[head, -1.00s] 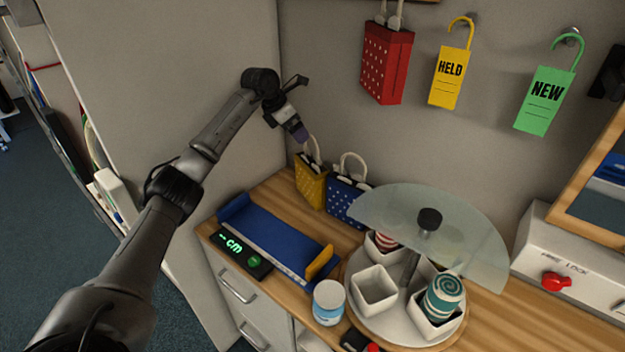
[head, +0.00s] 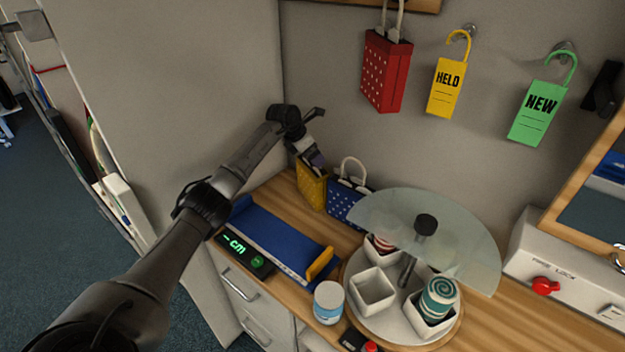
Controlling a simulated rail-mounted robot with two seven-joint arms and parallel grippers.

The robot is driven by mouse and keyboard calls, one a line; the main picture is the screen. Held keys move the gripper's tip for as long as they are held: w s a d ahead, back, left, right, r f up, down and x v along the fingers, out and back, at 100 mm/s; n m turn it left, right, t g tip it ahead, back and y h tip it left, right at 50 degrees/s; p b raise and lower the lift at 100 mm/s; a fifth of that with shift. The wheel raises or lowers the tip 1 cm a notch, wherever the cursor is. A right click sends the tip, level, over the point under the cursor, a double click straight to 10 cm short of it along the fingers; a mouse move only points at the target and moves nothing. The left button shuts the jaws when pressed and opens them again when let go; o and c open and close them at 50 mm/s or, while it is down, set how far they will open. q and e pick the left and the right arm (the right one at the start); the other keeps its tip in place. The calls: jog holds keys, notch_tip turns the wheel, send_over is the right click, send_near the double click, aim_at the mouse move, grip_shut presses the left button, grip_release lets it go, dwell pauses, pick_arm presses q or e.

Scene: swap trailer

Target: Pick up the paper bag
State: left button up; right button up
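Three dotted bags with handles are in the head view. A yellow bag (head: 312,189) stands at the back left of the wooden counter, near the wall. A blue bag (head: 344,203) stands just right of it, with its pale handle loop up. A red bag (head: 386,72) hangs on the wall above. My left gripper (head: 316,162) is at the top of the yellow bag, over its handle. The handle is mostly hidden by the gripper, and I cannot tell whether the fingers are closed on it. My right gripper is not in view.
A blue measuring tray (head: 272,238) with a "cm" display lies in front of the bags. A turntable with white cups (head: 373,289) and a glass half-disc (head: 450,232) stands right. A white-lidded jar (head: 328,302) is at the front. "HELD" (head: 448,85) and "NEW" (head: 538,110) tags hang on the wall.

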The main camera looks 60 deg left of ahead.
pick_arm(q)
jog(key=shift+f, duration=0.1)
jog(key=c, duration=1.1)
